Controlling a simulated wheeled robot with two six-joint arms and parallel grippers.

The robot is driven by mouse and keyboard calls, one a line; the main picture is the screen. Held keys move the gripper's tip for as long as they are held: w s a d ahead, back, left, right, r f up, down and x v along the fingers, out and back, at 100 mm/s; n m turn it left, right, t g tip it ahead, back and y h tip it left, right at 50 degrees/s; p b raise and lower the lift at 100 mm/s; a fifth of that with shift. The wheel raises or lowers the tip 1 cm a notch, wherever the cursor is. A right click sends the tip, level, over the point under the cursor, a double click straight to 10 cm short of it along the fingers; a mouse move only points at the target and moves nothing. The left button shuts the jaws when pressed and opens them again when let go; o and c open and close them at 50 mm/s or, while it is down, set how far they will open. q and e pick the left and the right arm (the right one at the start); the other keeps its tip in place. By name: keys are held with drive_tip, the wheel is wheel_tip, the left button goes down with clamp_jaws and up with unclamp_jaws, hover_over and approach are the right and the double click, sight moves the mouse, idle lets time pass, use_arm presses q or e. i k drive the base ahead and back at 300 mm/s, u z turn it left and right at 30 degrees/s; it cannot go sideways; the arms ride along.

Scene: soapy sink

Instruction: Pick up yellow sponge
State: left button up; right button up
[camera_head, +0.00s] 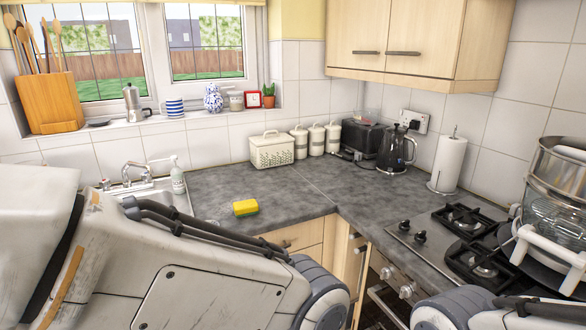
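A yellow sponge (245,207) with a green underside lies on the dark grey countertop (260,187), just right of the sink and near the counter's front edge. Nothing touches it from above. My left arm crosses the lower left of the view, in front of and below the sponge. Neither gripper is visible in this view.
The sink (170,193) with its tap (135,175) and a soap bottle (177,176) is left of the sponge. A cream basket (272,150), canisters, kettle (396,150) and paper roll (447,165) stand behind. The gas hob (465,240) is right. Counter around the sponge is clear.

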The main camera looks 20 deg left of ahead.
sight(243, 208)
drive_tip(key=u, duration=1.1)
drive_tip(key=i, duration=0.95)
drive_tip(key=z, duration=0.45)
drive_tip(key=k, duration=0.6)
drive_tip(key=z, duration=0.25)
drive_tip(key=i, duration=1.2)
drive_tip(key=z, duration=0.1)
